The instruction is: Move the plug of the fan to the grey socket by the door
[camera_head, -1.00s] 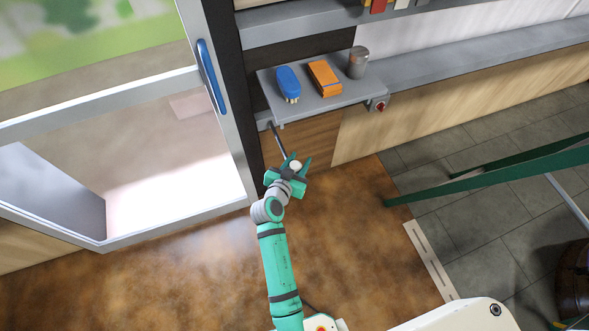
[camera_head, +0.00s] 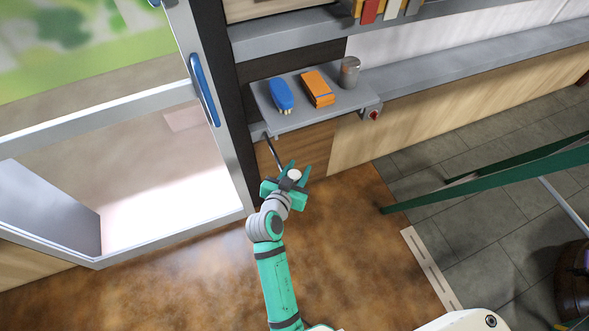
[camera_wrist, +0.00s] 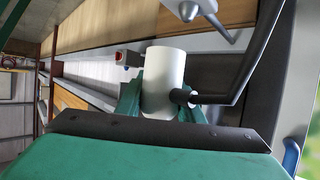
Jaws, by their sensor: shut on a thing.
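My gripper (camera_head: 295,170) is shut on a white cylindrical plug (camera_wrist: 165,80), held between its green fingers; its white end also shows in the head view (camera_head: 295,174). A dark thin rod or cord (camera_wrist: 236,95) runs from beside the plug up to the right in the wrist view. In the head view my gripper is below the left end of a grey wall shelf, near the door frame. A small grey fitting (camera_head: 257,131) sits under the shelf's left end by the door; I cannot tell if it is the socket. I cannot make out the fan.
The grey shelf (camera_head: 345,104) carries a blue brush (camera_head: 281,93), an orange box (camera_head: 318,88) and a grey can (camera_head: 349,72). A box with a red button (camera_head: 374,114) is at its right end. The glass door has a blue handle (camera_head: 205,90). Green beams (camera_head: 500,178) cross at right. Brown floor is clear.

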